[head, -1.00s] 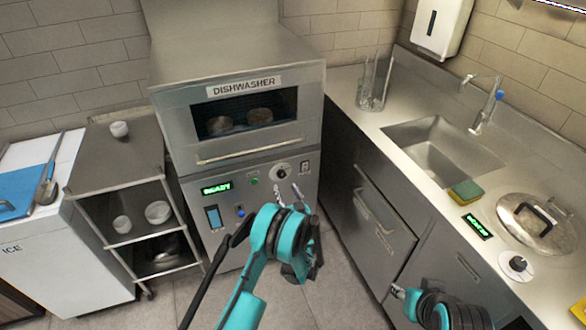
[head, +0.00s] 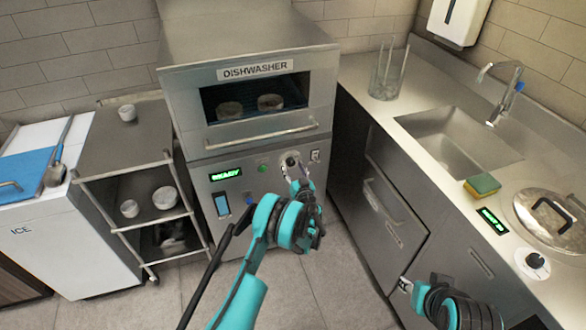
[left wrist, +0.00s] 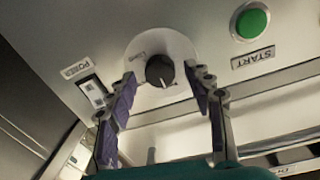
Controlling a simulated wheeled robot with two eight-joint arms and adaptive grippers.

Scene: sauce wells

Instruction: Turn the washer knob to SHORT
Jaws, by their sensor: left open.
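The washer knob (head: 291,160) is a dark dial on a pale round plate on the dishwasher's (head: 240,85) front panel. In the left wrist view the knob (left wrist: 160,71) is black with a white pointer mark; the small lettering on its plate is unreadable. My left gripper (head: 297,183) is open at the panel, its fingertips close to the knob. In the left wrist view the left gripper's fingers (left wrist: 160,82) stand on either side of the knob, with a gap on each side. My right gripper (head: 404,286) is low at the right, away from the dishwasher; its jaws are too small to read.
A green START button (left wrist: 251,22) and a POWER switch (left wrist: 92,91) flank the knob. The dishwasher handle (head: 262,137) juts out above the panel. A wheeled shelf cart (head: 125,150) stands left; the sink counter (head: 420,105) is right. Floor in front is open.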

